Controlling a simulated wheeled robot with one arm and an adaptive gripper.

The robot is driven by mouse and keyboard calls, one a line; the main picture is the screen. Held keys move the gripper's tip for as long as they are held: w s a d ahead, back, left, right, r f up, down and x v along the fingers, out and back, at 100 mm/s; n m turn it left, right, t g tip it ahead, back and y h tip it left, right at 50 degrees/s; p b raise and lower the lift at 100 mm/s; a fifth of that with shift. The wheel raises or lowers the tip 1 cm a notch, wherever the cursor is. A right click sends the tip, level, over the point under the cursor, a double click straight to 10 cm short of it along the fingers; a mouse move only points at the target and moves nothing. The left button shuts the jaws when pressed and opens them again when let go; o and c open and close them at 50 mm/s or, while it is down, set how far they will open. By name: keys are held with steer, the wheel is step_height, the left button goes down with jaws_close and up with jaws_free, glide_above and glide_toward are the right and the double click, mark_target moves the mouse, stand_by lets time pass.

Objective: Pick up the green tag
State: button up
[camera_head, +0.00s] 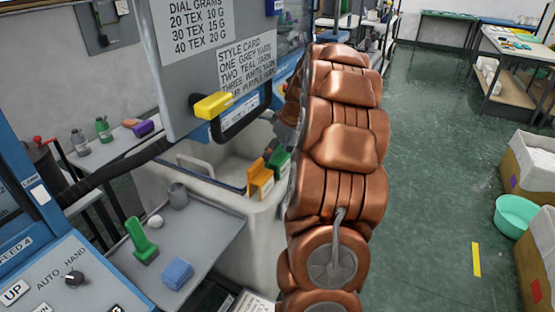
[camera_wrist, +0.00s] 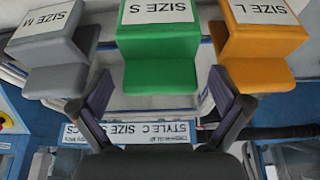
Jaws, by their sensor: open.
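The green tag (camera_wrist: 160,60) sits in the middle of the wrist view, with an upside-down "SIZE S" label on its face. In the head view it shows partly (camera_head: 278,161), just left of my copper-coloured arm. My gripper (camera_wrist: 160,78) is open, its two dark fingers apart on either side of the green tag's lower part. Nothing is gripped; I cannot tell how near the fingers are in depth. The gripper is hidden behind my arm in the head view.
In the wrist view a grey "SIZE M" tag (camera_wrist: 52,50) is left of the green one and an orange "SIZE L" tag (camera_wrist: 262,45) right. A green block (camera_head: 141,241) and blue block (camera_head: 177,273) lie on a grey tray (camera_head: 208,236). Floor at right has open room.

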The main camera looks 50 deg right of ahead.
mark_target(277, 156)
steer(key=c, duration=1.1)
steer(key=shift+r, duration=0.15)
steer(key=shift+w+r+b, duration=0.1)
steer(key=shift+r+b, duration=0.7)
steer(key=shift+r, duration=0.7)
steer(key=shift+s+r, duration=0.15)
steer(key=shift+s, duration=0.15)
steer(key=s+r+b, duration=0.1)
steer(key=s+b, duration=0.3)
steer(key=s, duration=1.1)
steer(key=shift+s+d+r, duration=0.2)
steer(key=shift+s+d, duration=0.1)
steer(key=shift+d, duration=0.05)
